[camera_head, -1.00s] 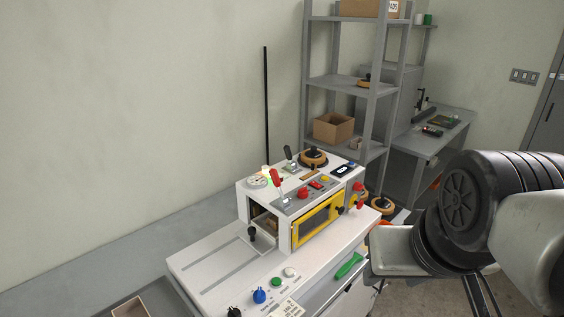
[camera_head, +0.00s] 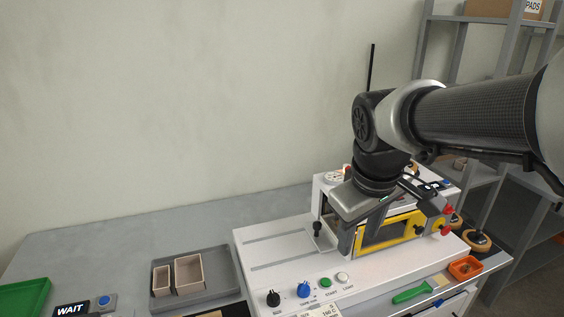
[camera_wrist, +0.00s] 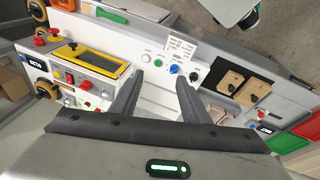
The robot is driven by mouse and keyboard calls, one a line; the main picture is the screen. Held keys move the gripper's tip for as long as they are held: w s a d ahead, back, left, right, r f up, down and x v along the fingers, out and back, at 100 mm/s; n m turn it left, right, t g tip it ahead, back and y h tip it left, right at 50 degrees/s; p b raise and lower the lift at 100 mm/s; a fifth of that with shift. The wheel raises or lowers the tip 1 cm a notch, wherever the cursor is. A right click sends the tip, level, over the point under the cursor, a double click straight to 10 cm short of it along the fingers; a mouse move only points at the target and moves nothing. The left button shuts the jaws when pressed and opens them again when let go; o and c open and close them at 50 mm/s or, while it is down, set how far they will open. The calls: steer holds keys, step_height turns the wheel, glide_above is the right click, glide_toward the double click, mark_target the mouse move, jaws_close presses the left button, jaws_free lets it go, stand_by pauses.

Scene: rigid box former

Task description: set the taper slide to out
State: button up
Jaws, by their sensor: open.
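The white box former (camera_head: 270,250) has a low deck with long grey slots and a raised housing with a yellow-framed window (camera_head: 385,232). A black-knobbed lever (camera_head: 317,230) stands at the housing's left opening. It may be the taper slide, but I see no readable label or in/out mark. My gripper (camera_head: 347,245) points down in front of the housing, just right of that lever, and hides part of the housing. In the wrist view my gripper (camera_wrist: 157,78) is open, with nothing between its fingers and the white deck below.
Along the deck's front edge are a black knob (camera_head: 273,298), a blue knob (camera_head: 303,289), a green button (camera_head: 326,283) and a white button (camera_head: 343,277). A grey tray (camera_head: 222,299) with small boxes lies left. Shelving (camera_head: 480,22) stands at the back right.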

steer(key=w+a+f+n+g+h+b, duration=0.1)
steer(key=w+f+n+h+b, duration=0.25)
steer(key=w+f+n, duration=0.45)
steer(key=n+t+h+b, duration=0.5)
steer(key=n+h+b, duration=0.2)
steer(key=n, duration=0.4)
glide_toward(316, 223)
steer(key=b+x, duration=0.2)
steer(key=x, duration=0.8)
steer(key=shift+w+d+f+b, duration=0.1)
steer(key=shift+w+d+b, duration=0.1)
steer(key=shift+b, duration=0.1)
jaws_close()
